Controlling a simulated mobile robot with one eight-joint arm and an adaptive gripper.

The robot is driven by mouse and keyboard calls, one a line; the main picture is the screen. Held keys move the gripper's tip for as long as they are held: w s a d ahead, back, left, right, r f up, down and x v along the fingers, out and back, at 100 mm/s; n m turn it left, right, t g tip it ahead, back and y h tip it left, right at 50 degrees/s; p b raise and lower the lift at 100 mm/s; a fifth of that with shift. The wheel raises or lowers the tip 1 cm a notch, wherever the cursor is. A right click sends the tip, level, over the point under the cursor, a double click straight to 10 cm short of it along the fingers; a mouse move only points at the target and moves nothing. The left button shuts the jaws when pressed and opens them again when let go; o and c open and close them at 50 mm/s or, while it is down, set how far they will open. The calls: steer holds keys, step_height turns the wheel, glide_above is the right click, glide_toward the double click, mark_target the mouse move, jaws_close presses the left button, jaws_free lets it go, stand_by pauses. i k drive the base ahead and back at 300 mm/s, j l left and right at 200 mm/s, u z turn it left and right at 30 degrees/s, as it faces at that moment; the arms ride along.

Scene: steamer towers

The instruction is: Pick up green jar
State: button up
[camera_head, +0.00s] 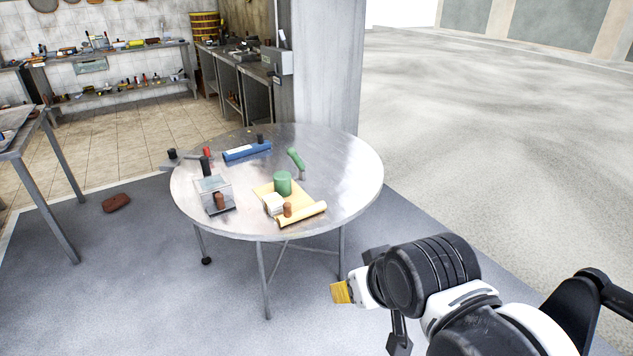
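The green jar (283,183) is a short cylinder standing upright on a yellow board or sheet (263,190) near the middle of the round metal table (345,180). A white block and a small brown cylinder stand close in front of it. My gripper (342,293) shows only in part, with a yellow piece at its tip, at the lower right. It is in front of the table, apart from the jar. Whether its fingers are open or shut cannot be made out.
A green-handled tool (296,158) is behind the jar, and a yellow roll (302,214) lies in front. A clear box (213,191), a blue item (247,151) and small dark bottles stand at the left and back. The table's right side is bare. A brown object (116,203) lies on the floor.

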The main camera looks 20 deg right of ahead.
mark_target(282, 179)
steer(key=i+u, duration=0.15)
steer(key=i, duration=0.45)
steer(key=i+u, duration=0.15)
steer(key=i, duration=0.45)
steer(key=i+l+u, duration=0.1)
steer(key=i, duration=0.5)
steer(key=l, duration=0.1)
